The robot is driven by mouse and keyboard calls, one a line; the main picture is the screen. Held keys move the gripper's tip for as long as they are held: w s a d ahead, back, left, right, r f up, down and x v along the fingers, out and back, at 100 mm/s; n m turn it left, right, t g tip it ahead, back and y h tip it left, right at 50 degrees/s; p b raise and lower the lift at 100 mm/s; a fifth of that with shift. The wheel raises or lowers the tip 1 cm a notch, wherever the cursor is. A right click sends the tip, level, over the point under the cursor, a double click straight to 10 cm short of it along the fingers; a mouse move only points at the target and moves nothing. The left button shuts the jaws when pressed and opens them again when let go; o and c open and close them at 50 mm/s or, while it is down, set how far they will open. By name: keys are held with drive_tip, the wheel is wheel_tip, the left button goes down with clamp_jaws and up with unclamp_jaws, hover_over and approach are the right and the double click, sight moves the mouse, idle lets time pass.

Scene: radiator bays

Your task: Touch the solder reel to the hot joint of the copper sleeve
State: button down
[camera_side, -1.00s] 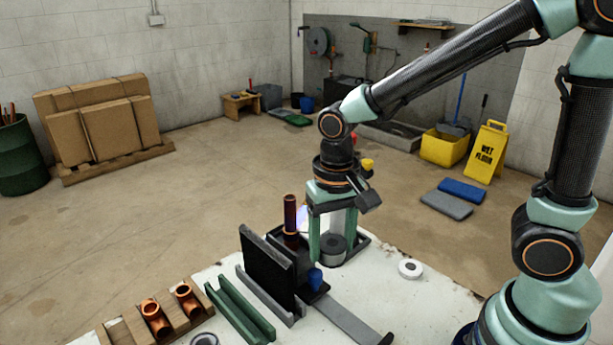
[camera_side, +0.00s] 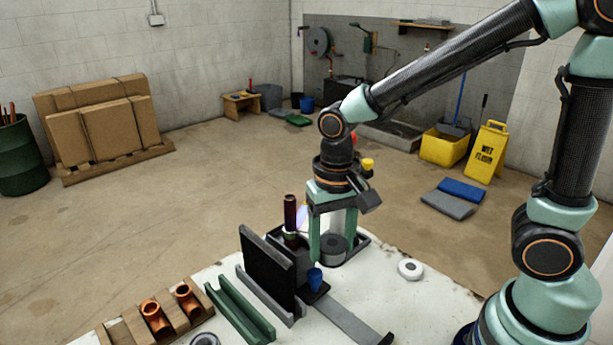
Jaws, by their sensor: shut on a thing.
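My gripper (camera_side: 334,250) points straight down at the far side of the white bench. Its two pale green fingers are shut on a grey reel, which I take as the solder reel (camera_side: 334,246). The reel is low, at a dark tray. The copper sleeve (camera_side: 290,212) stands upright just left of the fingers, dark with a purplish tint. A pale band shows around its lower part, and a faint bluish-white glow lies between it and the left finger. I cannot tell whether the reel touches the sleeve. The sleeve's foot is partly hidden by a black upright panel (camera_side: 268,264).
A small blue cup (camera_side: 315,278) stands in front of the gripper. A white ring-shaped roll (camera_side: 410,269) lies to the right. A green channel (camera_side: 240,310) and a wooden rack (camera_side: 160,325) with copper fittings (camera_side: 155,318) occupy the front left. The bench right of the tray is mostly clear.

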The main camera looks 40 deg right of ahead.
idle(0.6)
drive_tip(key=shift+s+r, duration=1.55)
drive_tip(key=shift+s, duration=0.2)
drive_tip(key=shift+r, duration=2)
